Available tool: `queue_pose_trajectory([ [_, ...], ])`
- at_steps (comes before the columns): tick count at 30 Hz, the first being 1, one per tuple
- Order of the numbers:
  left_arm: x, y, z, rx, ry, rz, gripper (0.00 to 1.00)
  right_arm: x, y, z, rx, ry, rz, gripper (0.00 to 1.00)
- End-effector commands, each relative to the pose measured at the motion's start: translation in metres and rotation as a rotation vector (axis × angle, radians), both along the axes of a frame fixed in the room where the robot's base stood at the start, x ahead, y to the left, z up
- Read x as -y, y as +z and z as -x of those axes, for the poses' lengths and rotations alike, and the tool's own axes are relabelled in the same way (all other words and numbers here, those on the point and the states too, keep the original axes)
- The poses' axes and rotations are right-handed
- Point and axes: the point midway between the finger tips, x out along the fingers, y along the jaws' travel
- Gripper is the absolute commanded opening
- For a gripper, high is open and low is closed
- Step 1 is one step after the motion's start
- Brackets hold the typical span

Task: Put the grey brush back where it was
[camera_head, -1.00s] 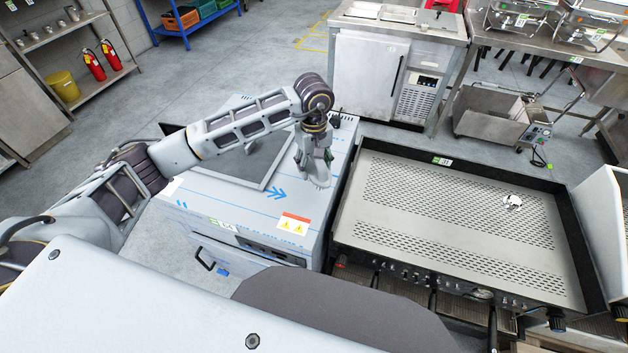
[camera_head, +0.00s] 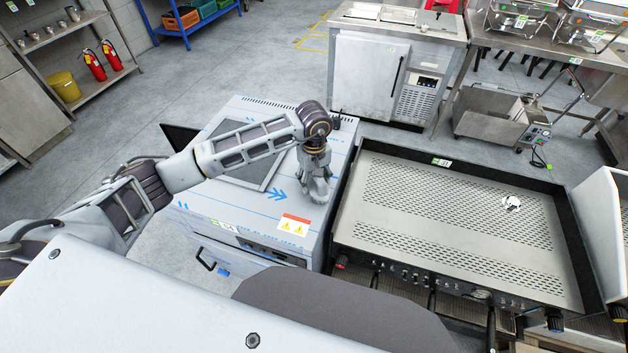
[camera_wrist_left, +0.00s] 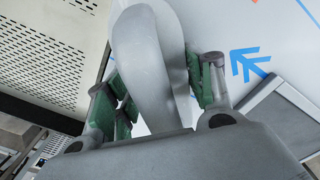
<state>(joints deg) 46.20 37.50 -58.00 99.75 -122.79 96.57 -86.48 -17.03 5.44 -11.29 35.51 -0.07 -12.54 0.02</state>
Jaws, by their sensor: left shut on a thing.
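My left gripper (camera_head: 317,189) is over the right part of the steel cabinet's top (camera_head: 262,205), pointing down. My right gripper is not in view.
The cabinet's front top area is clear.

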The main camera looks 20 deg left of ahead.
Motion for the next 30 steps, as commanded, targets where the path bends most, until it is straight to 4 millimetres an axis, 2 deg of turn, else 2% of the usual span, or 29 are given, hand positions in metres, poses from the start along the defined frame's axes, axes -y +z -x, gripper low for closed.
queue_pose_trajectory([
  [4, 0.0, -0.008, 0.0, 0.001, -0.001, 0.001, 0.31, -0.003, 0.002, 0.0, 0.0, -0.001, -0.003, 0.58],
  [19, 0.0, -0.011, 0.0, 0.001, 0.0, 0.0, 0.31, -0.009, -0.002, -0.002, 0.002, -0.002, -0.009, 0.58],
  [20, 0.0, -0.011, 0.0, 0.001, 0.0, -0.001, 0.57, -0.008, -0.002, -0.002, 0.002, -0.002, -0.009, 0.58],
  [24, 0.0, -0.011, 0.0, 0.001, 0.0, -0.001, 0.75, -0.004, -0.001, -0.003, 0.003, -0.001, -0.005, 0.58],
  [30, 0.0, -0.011, 0.0, 0.001, 0.0, -0.001, 0.75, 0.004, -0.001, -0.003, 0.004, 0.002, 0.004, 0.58],
])
